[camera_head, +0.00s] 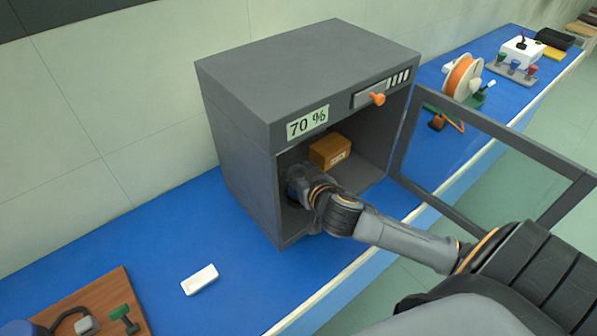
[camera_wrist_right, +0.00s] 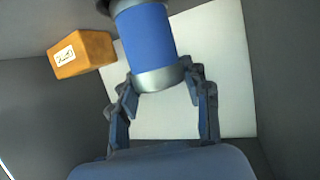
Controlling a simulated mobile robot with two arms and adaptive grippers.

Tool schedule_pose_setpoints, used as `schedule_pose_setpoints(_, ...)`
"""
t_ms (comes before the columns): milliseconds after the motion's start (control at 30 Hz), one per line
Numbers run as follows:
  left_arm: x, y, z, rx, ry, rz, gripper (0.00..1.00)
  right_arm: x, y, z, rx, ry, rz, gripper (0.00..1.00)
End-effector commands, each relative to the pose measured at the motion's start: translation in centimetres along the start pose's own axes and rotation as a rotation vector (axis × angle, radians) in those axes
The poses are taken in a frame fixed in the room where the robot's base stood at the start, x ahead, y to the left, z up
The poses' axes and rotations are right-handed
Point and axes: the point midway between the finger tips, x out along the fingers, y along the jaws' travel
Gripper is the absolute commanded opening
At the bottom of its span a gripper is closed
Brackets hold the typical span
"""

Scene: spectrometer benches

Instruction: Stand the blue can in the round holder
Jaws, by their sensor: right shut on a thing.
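The blue can (camera_wrist_right: 146,38), with a silver end toward me, shows in the right wrist view between the fingertips of my right gripper (camera_wrist_right: 162,88). The gripper is shut on it. In the head view my right gripper (camera_head: 298,186) reaches inside the open grey cabinet (camera_head: 240,150), and the can is hidden there. A dark piece shows at the far end of the can; I cannot tell whether it is the round holder or part of the can. My left gripper is not in view.
An orange-brown box (camera_head: 330,151) is inside the cabinet, beside the can. A pale sheet (camera_wrist_right: 232,100) lies behind the can. The cabinet's framed door (camera_head: 490,125) stands open to the right of my arm. A white block (camera_head: 199,279) lies on the blue bench (camera_head: 150,240).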

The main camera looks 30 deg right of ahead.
Motion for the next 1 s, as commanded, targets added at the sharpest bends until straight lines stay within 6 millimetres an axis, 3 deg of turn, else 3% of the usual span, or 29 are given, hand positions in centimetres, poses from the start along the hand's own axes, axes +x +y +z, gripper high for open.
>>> schedule_pose_setpoints(1000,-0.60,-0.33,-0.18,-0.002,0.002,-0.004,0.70,-0.02,0.00,-0.01,0.001,0.001,0.000,0.12)
